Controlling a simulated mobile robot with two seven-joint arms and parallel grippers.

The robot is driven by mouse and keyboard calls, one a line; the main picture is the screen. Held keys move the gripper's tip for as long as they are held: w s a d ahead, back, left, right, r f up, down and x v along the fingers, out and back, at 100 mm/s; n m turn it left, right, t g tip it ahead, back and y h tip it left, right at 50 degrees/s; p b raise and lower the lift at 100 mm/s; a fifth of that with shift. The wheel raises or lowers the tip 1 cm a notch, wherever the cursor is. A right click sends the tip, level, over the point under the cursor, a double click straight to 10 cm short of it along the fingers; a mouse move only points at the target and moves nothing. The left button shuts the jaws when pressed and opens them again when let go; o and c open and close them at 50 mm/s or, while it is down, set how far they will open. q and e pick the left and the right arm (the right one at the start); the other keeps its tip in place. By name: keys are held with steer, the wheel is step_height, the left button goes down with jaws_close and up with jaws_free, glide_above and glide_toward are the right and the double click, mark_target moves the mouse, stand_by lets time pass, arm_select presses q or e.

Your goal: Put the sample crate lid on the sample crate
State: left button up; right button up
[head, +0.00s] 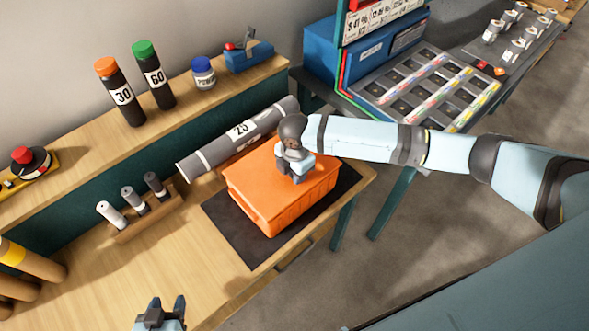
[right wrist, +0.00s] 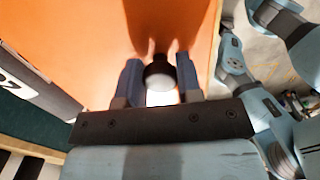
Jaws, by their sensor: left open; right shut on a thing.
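The orange sample crate (head: 288,213) stands upright on a dark mat near the bench's right end. The orange sample crate lid (head: 252,178) covers its top and looks lined up with it; I cannot tell whether a small gap is left. My left gripper (head: 166,305) is open and empty at the bottom edge, over the bench.
A grey roll (head: 225,143) marked 25 lies just behind the crate. A wooden holder (head: 143,220) with small rolls stands left of the mat (head: 228,234). Bottles (head: 120,95) stand on the back shelf. Brown tubes (head: 25,265) lie at far left. The front bench is clear.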

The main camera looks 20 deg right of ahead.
stand_by(0.6)
steer(key=shift+p, duration=0.45)
stand_by(0.4)
steer(key=shift+f, duration=0.35)
steer(key=shift+f, duration=0.1)
stand_by(0.3)
steer(key=o, duration=1)
steer(key=shift+o, duration=0.3)
